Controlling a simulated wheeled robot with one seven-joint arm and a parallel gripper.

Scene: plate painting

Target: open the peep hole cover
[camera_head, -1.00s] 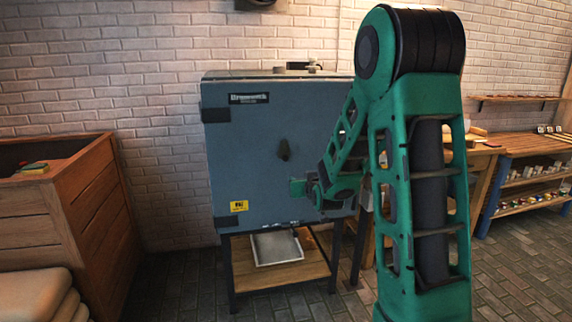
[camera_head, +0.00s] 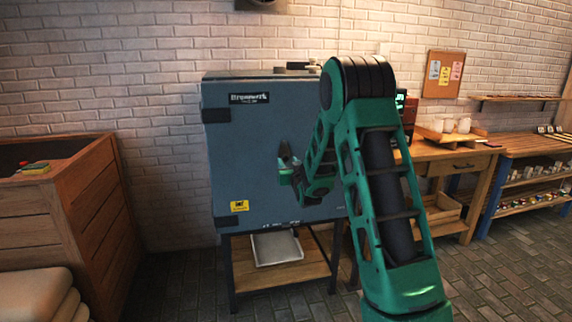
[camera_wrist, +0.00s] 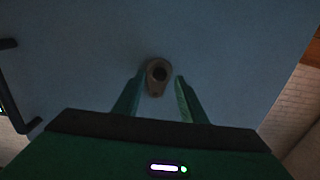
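The blue-grey kiln (camera_head: 240,160) stands against the brick wall on a stand. In the wrist view the peep hole cover (camera_wrist: 158,76) is a small grey-brown piece with a dark round centre on the kiln's blue-grey face (camera_wrist: 80,60). My gripper (camera_wrist: 158,88) is open, with one green finger on each side of the cover and a gap showing at both sides. I cannot tell how deep the fingers reach. In the head view my gripper (camera_head: 287,165) is at the kiln's front face and mostly hides the cover.
A wooden chest (camera_head: 70,205) stands at the left, with pale sacks (camera_head: 35,297) in front. A white tray (camera_head: 277,248) lies on the shelf under the kiln. A wooden table (camera_head: 455,165) and shelves are at the right.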

